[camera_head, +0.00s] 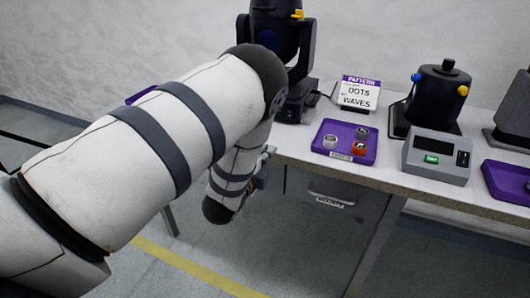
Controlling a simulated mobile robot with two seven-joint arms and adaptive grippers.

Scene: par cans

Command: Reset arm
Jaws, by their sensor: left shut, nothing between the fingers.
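My left arm comes in from the left and bends at a dark elbow near the table's left end. Its forearm hangs down in front of the table edge. My left gripper (262,172) shows only in part behind the forearm, beside the table's front left corner. It is shut, with nothing seen in it. My right gripper is not in view.
The table (408,187) holds a purple tray (329,129) with small round parts, a pattern sign (358,94), a grey box (437,157) with a green display, dark stage lights (436,97) and another purple tray (508,183). A drawer (331,192) is below. The floor in front is clear.

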